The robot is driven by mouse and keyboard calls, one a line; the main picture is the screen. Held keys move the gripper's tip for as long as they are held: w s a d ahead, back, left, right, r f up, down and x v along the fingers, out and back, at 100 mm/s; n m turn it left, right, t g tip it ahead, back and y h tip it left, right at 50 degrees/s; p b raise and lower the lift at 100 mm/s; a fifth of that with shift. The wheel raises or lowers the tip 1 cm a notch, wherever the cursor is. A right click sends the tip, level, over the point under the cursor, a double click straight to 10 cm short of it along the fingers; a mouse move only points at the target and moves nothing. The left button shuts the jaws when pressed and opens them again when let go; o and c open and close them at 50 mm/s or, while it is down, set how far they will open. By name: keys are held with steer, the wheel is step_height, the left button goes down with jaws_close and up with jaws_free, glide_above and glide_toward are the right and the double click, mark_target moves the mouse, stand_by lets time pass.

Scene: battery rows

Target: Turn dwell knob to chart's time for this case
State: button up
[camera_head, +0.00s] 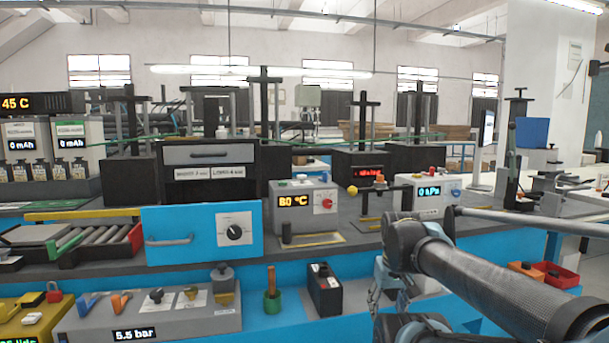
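A round black knob (234,232) with a light pointer mark sits on a white dial plate on the blue panel (185,222); its scale is too small to read. I cannot tell for certain that this is the dwell knob. Two white label strips (210,172) on the dark press unit behind seem to read SHORT and LONG with times; the digits are unclear. My arm comes in from the right. What seems to be my gripper (384,284) hangs below its bend, right of the knob and well apart from it; its fingers are unclear.
A grey box (304,209) shows 80 °C, and a white box (429,194) shows hPa. A grey console (150,317) reading 5.5 bar, a green cup (272,302) and a black battery (324,290) stand in front. A roller conveyor (85,241) is left of the panel.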

steer(key=w+a+r+n+y, duration=0.1)
steer(key=w+a+r+n, duration=0.25)
steer(key=w+r, duration=0.85)
steer(key=w+a+r+n+y, duration=0.15)
steer(key=w+a+r, duration=0.25)
steer(key=w+r, duration=0.75)
steer(key=n+y, duration=0.1)
steer(key=n, duration=0.6)
glide_toward(302, 179)
steer(key=w+f, duration=0.1)
steer(key=f, duration=0.1)
steer(key=w+a+f, duration=0.1)
steer(key=f, duration=0.1)
steer(key=w+a+f, duration=0.1)
steer(key=f, duration=0.1)
steer(key=shift+w+a+f, duration=0.2)
steer(key=shift+a+f, duration=0.05)
steer(key=shift+f, duration=0.1)
steer(key=shift+y, duration=0.25)
steer(key=c, duration=1)
steer(key=shift+d, duration=0.1)
steer(key=shift+c, duration=0.2)
